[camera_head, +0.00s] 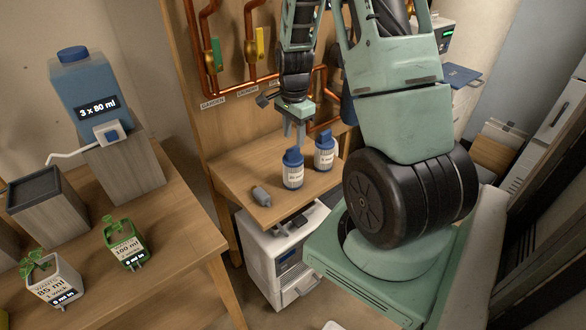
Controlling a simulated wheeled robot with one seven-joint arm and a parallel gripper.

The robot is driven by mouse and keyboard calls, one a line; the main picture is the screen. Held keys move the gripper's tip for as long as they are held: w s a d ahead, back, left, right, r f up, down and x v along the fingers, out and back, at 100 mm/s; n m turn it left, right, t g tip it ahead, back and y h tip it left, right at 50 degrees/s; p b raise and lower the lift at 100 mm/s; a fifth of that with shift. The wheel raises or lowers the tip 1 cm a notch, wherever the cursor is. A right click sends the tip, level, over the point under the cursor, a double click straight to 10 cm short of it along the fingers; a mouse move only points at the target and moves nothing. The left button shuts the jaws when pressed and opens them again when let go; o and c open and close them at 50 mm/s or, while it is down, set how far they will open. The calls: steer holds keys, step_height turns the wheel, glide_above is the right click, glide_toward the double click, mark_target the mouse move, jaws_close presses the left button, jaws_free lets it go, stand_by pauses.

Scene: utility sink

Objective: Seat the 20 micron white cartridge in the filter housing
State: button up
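Two white cartridges with blue tops stand upright on a small wooden shelf: a nearer one (292,176) and one further back to the right (325,156). Each has a dark printed label, too small for me to read surely, so I cannot tell which is 20 micron. My gripper (294,143) points down just above and behind the nearer cartridge's blue top. Its two grey fingers are apart with nothing visible between them. I cannot tell whether a fingertip touches the top. I cannot make out the filter housing; my arm hides part of the pipework.
Copper pipes (249,40) with green and yellow handles run along the wooden backboard. A small grey part (261,196) lies near the shelf's front edge. A white machine (285,255) stands below. A table at left holds a blue water tank (82,88) and potted plants.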

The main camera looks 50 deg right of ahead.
mark_target(293, 147)
steer(key=shift+w+f+p, duration=0.1)
steer(key=shift+f+p, duration=0.75)
steer(key=shift+f, duration=1.95)
jaws_close()
